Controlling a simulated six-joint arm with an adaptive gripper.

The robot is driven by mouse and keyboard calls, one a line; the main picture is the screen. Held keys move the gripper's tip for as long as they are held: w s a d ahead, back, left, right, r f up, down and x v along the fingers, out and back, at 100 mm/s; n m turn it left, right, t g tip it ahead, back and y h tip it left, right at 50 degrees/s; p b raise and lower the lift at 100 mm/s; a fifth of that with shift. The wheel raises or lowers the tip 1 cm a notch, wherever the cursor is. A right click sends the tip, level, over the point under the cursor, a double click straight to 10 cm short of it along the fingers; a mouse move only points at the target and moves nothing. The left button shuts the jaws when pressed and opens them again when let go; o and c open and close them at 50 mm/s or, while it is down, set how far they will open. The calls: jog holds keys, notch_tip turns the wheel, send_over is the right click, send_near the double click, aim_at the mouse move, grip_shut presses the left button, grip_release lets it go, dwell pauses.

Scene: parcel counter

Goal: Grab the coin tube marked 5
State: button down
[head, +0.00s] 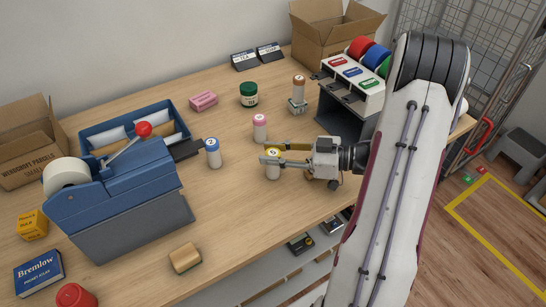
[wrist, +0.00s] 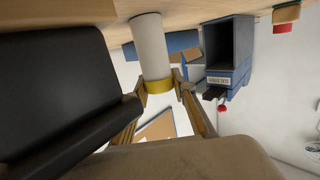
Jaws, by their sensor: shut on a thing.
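A white coin tube with a yellow top (head: 273,171) is between the fingers of my gripper (head: 272,155). In the wrist view the tube (wrist: 149,45) is upright relative to the table, and my gripper (wrist: 162,85) is shut on it at its yellow band. I cannot tell whether its base touches the table.
A blue tape dispenser (head: 115,190) stands at left before a blue tray (head: 172,111). A green-lidded jar (head: 249,95) and a pink block (head: 203,101) are behind. A rack with coloured rolls (head: 352,92) is at right. A wooden block (head: 185,258) lies near the front edge.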

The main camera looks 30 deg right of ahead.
jog(key=shift+r, duration=0.1)
jog(key=shift+r, duration=4.9)
jog(key=shift+a, duration=0.15)
